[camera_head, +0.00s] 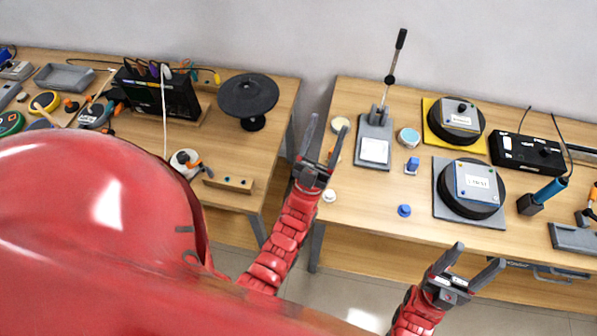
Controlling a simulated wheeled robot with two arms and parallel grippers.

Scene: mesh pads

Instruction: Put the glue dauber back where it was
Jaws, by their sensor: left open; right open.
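I cannot tell for sure which thing is the glue dauber. Small blue-topped items stand on the right table: a blue block on a pale base (411,166) and a round blue knob (404,210). A thick teal handle (551,190) rises tilted from a dark block (530,205) farther right. My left gripper (327,135) is open and empty, over the left edge of the right table. My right gripper (478,258) is open and empty, at the front of that table, below the round pad with a grey plate (474,182).
The right table (350,215) also holds a lever press (374,150), a blue-lidded jar (409,137), a pad on a yellow base (455,115) and a black box (527,152). A gap separates it from the left table (233,150), which carries a black round stand (248,95) and tools.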

